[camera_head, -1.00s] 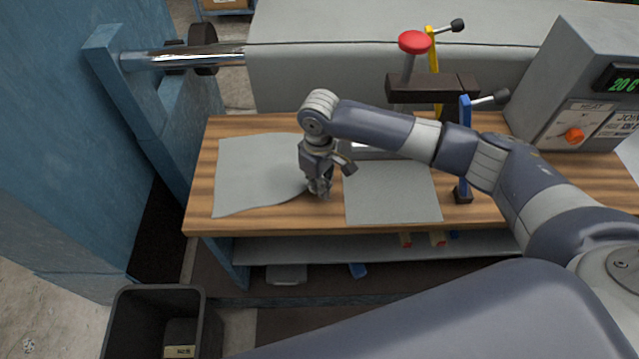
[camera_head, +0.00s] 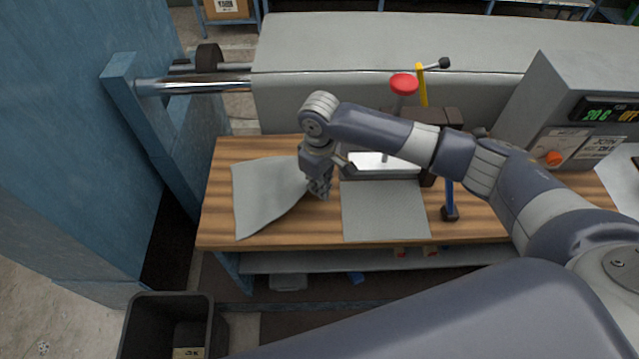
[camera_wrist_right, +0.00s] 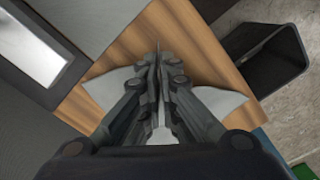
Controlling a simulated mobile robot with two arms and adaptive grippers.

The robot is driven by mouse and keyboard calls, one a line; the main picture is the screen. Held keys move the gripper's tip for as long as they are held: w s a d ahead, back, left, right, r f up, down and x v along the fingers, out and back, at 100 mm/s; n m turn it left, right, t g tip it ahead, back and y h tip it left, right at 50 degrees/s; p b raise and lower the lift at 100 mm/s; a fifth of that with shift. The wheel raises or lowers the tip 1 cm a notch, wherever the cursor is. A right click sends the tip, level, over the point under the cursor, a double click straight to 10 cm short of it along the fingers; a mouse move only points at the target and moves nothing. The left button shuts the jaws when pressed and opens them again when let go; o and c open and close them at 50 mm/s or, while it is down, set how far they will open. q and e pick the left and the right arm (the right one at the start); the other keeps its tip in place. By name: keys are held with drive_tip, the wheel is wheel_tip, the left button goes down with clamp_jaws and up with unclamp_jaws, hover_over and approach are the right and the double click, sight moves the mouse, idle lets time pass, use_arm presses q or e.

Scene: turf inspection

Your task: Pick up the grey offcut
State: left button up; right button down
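The grey offcut (camera_head: 262,196), a thin flat sheet with a curved edge, is on the left part of the wooden bench. My right gripper (camera_head: 319,190) is at its right edge, pointing down. In the right wrist view the fingers (camera_wrist_right: 157,60) are closed together, and the offcut (camera_wrist_right: 218,100) spreads out on both sides of them. The sheet slopes up toward the fingers, so the gripper appears shut on its edge. The exact pinch is hidden between the fingers. My left gripper is not in view.
A squarer grey sheet (camera_head: 385,212) lies right of the gripper, before a pale metal plate (camera_head: 385,163). Clamps with a red knob (camera_head: 404,84) and blue bar (camera_head: 449,200) stand nearby. A control box (camera_head: 570,120) is at right. A black bin (camera_head: 168,310) stands front left.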

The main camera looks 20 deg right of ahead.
wheel_tip(320, 180, up, 27)
drive_tip(key=shift+p, duration=0.3)
idle(0.3)
drive_tip(key=shift+f, duration=0.15)
